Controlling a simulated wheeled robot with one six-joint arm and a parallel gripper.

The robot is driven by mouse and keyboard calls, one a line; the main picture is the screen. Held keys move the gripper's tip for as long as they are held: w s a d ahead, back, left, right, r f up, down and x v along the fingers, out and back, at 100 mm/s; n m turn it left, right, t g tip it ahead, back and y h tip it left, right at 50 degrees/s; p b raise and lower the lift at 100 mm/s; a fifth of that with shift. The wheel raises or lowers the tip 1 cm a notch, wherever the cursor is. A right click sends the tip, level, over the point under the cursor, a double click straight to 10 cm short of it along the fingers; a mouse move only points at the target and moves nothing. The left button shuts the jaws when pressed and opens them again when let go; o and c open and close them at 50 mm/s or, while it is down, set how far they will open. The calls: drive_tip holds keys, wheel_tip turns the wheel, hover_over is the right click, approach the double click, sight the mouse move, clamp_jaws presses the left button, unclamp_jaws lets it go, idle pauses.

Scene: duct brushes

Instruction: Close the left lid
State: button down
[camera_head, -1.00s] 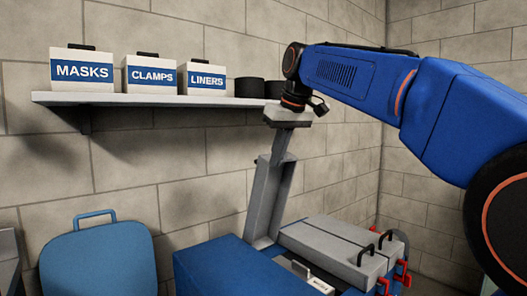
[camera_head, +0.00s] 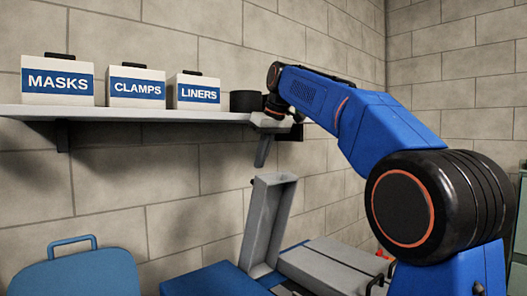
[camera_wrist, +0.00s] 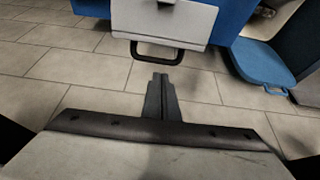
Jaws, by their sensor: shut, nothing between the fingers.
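The left lid (camera_head: 268,222) is a grey, shallow, hollow panel standing open, nearly upright, at the back of a blue box (camera_head: 215,282). My gripper (camera_head: 262,151) is just above and behind the lid's top edge, apart from it in the picture. Its fingers point down, shut and empty. In the wrist view the shut fingers (camera_wrist: 160,90) lie just below a black loop handle (camera_wrist: 157,52) on a pale grey panel (camera_wrist: 195,22), which seems to be this lid. I cannot tell whether they touch it. The right lid (camera_head: 322,268) lies flat and closed.
A wall shelf (camera_head: 150,113) beside my gripper holds white boxes labelled MASKS (camera_head: 57,82), CLAMPS (camera_head: 136,88) and LINERS (camera_head: 198,92), plus a dark round container (camera_head: 245,101). A blue chair-like object (camera_head: 80,272) stands at lower left. The wrist view shows open tiled floor (camera_wrist: 60,68).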

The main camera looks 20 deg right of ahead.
drive_tip(key=shift+x, duration=2.25)
